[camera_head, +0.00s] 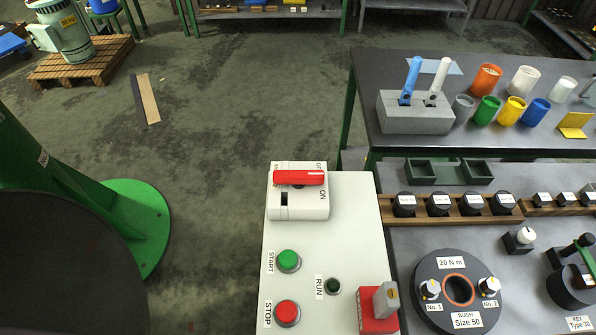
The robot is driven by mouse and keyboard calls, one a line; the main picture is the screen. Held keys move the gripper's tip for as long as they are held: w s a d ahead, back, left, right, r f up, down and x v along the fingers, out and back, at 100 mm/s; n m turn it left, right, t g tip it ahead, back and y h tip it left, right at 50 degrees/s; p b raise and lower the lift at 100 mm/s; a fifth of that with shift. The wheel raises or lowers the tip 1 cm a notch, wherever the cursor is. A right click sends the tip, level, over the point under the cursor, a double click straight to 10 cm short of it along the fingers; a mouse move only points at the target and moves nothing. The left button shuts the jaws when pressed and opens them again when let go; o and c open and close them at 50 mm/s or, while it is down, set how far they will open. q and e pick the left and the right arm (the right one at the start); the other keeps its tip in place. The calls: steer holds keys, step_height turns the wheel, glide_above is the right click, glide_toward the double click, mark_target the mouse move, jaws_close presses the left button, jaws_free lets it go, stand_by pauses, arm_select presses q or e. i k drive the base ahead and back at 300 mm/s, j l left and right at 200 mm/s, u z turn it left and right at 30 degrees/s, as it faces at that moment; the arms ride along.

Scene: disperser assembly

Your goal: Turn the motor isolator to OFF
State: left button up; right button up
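The motor isolator (299,205) is a white box at the top end of a pale control panel (340,240). Its red handle (299,178) lies crosswise in the picture, with a pale mark near its right end. ON is printed just below that right end, and lettering that looks like OFF is just above it, partly cut off by the handle. I cannot tell for sure which of the two the handle points to. A dark slot shows on the box below the handle. Neither of my grippers is in view, and nothing touches the handle.
The panel also has a green START button (288,261), a red STOP button (286,313), a dark RUN lamp (333,286) and a red-and-grey block (378,308). A workbench with cups (487,110) and tooling stands right.

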mark_target(299, 179)
steer(key=k+j+z, duration=0.1)
steer(key=k+z, duration=0.45)
steer(key=z, duration=0.15)
steer(key=k+z, duration=0.35)
steer(key=i, duration=0.05)
